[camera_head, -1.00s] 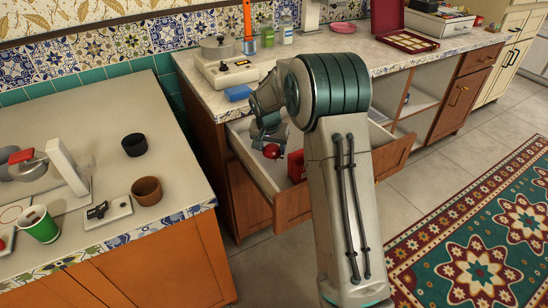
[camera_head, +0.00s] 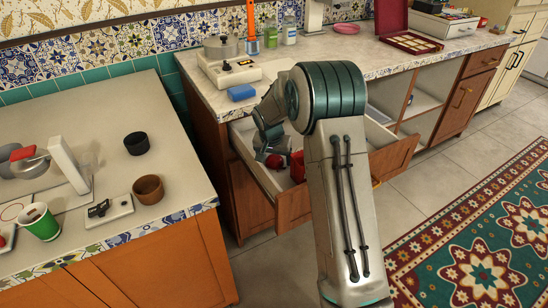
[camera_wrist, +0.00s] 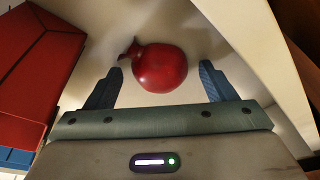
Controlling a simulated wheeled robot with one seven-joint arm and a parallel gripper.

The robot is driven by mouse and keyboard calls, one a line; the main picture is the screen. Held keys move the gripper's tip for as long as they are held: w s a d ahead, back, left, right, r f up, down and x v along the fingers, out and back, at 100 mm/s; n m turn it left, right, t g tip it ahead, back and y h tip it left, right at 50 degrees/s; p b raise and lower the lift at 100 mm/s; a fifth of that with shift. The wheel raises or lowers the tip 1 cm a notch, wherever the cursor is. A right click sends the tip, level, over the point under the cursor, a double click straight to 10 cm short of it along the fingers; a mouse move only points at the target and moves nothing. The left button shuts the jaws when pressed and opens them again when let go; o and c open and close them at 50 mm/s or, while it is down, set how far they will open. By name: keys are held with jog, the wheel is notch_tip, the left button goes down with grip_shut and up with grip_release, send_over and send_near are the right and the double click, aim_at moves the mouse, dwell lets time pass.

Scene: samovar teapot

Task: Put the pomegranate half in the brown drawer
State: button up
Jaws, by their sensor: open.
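The pomegranate half (camera_wrist: 160,68) is red and rounded, with a small crown at its upper left. It lies on the pale floor of the open brown drawer (camera_head: 293,208), whose side wall also shows in the wrist view (camera_wrist: 255,50). My gripper (camera_wrist: 162,85) is open inside the drawer, one blue-grey finger on each side of the fruit, with visible gaps between. In the head view, my gripper (camera_head: 268,158) is low in the drawer with the pomegranate half (camera_head: 275,161) at its fingertips, partly hidden by my arm. The fruit's underside is hidden.
A red box (camera_head: 297,166) stands in the drawer beside the fruit and fills the left of the wrist view (camera_wrist: 35,75). Drawer walls surround my gripper closely.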

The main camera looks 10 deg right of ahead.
jog(key=shift+r, duration=0.5)
jog(key=p+v, duration=0.2)
jog(key=v, duration=0.9)
jog(key=s+d+r+n, duration=0.1)
jog(key=s+r+n, duration=0.1)
jog(key=s, duration=1.4)
jog(key=s+d+r+n+g+y, duration=0.1)
jog(key=s+r+n, duration=0.1)
jog(key=s, duration=1.5)
jog(key=shift+r+n, duration=0.35)
jog(key=shift+n, duration=0.25)
jog(key=shift+d, duration=0.1)
